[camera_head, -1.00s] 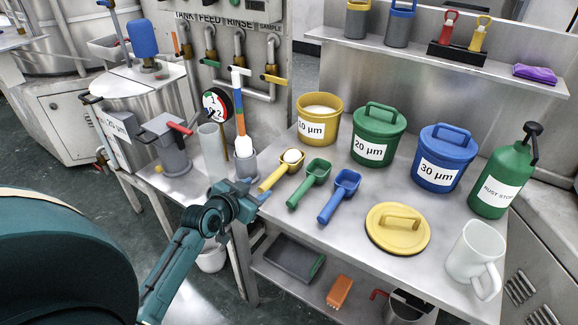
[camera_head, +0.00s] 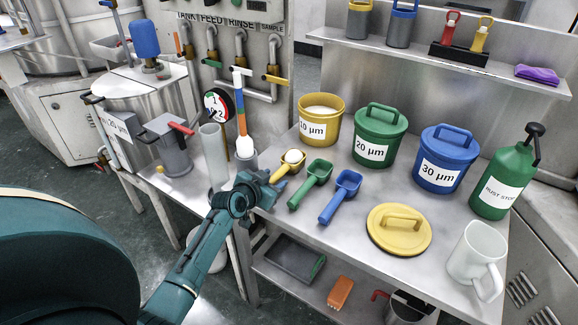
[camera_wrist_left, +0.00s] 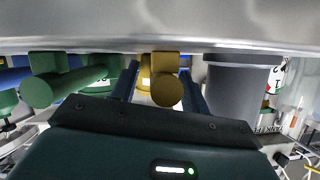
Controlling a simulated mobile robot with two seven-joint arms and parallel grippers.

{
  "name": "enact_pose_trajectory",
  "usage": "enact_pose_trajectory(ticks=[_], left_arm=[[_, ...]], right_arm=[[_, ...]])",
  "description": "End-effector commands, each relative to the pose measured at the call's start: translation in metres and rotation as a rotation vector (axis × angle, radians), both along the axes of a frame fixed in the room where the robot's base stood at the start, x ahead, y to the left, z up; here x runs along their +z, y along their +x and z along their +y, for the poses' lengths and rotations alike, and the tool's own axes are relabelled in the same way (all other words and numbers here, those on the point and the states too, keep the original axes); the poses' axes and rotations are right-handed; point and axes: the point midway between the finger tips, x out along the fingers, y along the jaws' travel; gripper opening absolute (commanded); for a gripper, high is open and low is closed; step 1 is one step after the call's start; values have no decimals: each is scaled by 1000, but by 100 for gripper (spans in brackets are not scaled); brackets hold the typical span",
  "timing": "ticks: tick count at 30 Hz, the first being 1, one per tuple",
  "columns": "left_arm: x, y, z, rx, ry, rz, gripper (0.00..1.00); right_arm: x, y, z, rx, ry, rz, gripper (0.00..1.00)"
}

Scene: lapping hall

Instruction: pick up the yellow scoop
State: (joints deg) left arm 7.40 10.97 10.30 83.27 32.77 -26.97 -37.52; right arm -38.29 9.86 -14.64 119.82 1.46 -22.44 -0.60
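The yellow scoop (camera_head: 290,163) lies on the steel bench with something white in its bowl. Its handle points toward my left gripper (camera_head: 271,184). In the left wrist view the yellow scoop (camera_wrist_left: 167,92) shows end-on between the two dark fingers of my left gripper (camera_wrist_left: 161,80). The fingers are apart, with a gap seen on each side of the handle. My gripper partly hides the handle end in the head view. My right gripper is not in view.
A green scoop (camera_head: 311,182) and a blue scoop (camera_head: 341,195) lie just right of it. A grey cup (camera_head: 245,163) with a brush stands close on the left. The yellow tub (camera_head: 319,120) is behind. A yellow lid (camera_head: 398,230) and white mug (camera_head: 475,259) stand farther right.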

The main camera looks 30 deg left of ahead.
Motion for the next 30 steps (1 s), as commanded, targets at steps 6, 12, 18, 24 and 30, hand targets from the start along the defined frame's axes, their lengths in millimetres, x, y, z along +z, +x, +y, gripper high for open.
enact_pose_trajectory(ticks=[6, 12, 18, 24, 30], left_arm=[[0, 0, 0, 0, 0, 0, 27], [0, 0, 0, 0, 0, 0, 11], [0, 0, 0, 1, 0, -1, 0], [3, 0, 0, 1, 0, -1, 0], [32, 0, 0, 0, 2, -5, 0]], right_arm=[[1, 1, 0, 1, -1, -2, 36], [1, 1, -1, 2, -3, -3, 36], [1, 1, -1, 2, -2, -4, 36], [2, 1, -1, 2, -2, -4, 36], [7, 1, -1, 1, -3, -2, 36]])
